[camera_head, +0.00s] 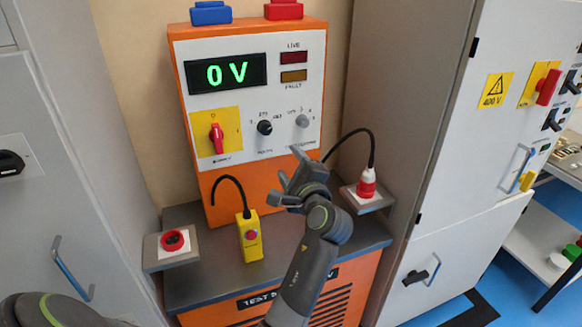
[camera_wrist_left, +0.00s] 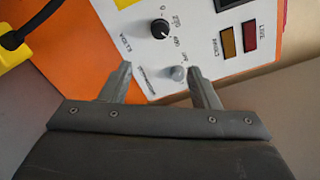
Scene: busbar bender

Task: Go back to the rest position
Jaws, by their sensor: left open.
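My left gripper (camera_head: 288,176) is in front of the lower right of an orange and white test cabinet (camera_head: 260,185), above its grey shelf. In the left wrist view its two fingers (camera_wrist_left: 158,78) are apart with nothing between them. They point towards the panel's knobs, and a grey knob (camera_wrist_left: 178,73) shows between and beyond the tips. A black knob (camera_wrist_left: 160,28) is further up in that view. My right gripper is not in view.
The panel display (camera_head: 227,74) reads 0 V. A yellow pendant box (camera_head: 249,236) stands on the shelf left of my arm. A red plug (camera_head: 366,183) with a black cable is to the right. A red socket (camera_head: 173,240) is at left. Grey cabinets (camera_head: 450,130) flank both sides.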

